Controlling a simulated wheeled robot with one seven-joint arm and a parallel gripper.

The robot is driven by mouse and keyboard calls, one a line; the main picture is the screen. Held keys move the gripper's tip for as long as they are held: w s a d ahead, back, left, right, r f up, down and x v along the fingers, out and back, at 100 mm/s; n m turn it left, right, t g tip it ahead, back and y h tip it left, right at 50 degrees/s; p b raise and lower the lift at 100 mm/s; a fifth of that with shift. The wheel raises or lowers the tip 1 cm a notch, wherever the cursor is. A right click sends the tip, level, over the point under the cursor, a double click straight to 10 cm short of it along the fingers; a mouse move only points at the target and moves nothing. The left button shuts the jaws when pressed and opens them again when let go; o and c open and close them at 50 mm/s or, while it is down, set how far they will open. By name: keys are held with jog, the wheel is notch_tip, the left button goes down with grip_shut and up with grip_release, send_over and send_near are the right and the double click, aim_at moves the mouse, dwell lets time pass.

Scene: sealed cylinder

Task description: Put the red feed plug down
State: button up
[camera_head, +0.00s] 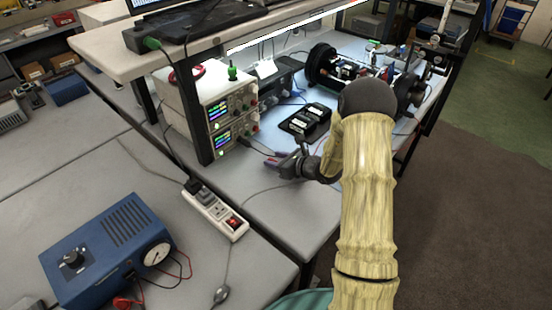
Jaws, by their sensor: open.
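My gripper (276,162) is at the end of my sleeved arm, low over the bench top (305,205) and in front of the stacked power supplies. It points left and is small in this view. A small reddish-purple patch shows at its fingertips, but I cannot tell whether this is the red feed plug or part of the gripper. The gripper is open. I cannot tell whether anything touches the fingers. The sealed cylinder is not clearly identifiable; a dark cylindrical assembly with round end flanges (322,62) lies at the back of the bench, partly hidden by my arm.
A black tray (304,120) lies just behind the gripper. The power supplies (222,118) stand left of it under a shelf post. A white power strip (215,212) and a blue box with red leads (108,250) are at front left. Bench around the gripper's front is clear.

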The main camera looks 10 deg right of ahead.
jog(key=p+v, duration=0.1)
jog(key=v, duration=1)
jog(key=shift+s+d+r+p, duration=0.2)
jog(key=shift+d+r+p, duration=0.05)
jog(key=shift+p, duration=0.05)
jog(key=shift+a, duration=0.1)
jog(key=shift+s+a+r+n, duration=0.1)
jog(key=shift+s+a+n, duration=0.1)
jog(key=shift+a+n, duration=0.15)
jog(key=s+a+n+g, duration=0.1)
jog(key=a, duration=0.1)
jog(key=s+a+r+n+g+y, duration=0.1)
jog(key=s+a+n+g, duration=0.2)
jog(key=s+a+n, duration=0.1)
jog(key=shift+a+r+y, duration=0.1)
jog(key=shift+r+y, duration=0.2)
jog(key=s+a+r+n+g+h, duration=0.25)
jog(key=s+n+g+h, duration=0.35)
jog(key=s+n, duration=0.75)
jog(key=d+r+n+h, duration=0.1)
jog(key=n, duration=0.2)
jog(key=s+d+r+n+t+h, duration=0.1)
jog(key=n, duration=0.2)
jog(key=r+n+h, duration=0.1)
jog(key=n, duration=0.2)
jog(key=shift+s+d+r+n+t, duration=0.2)
jog(key=shift+d+r+n+t, duration=0.1)
jog(key=shift+d+r+t, duration=0.1)
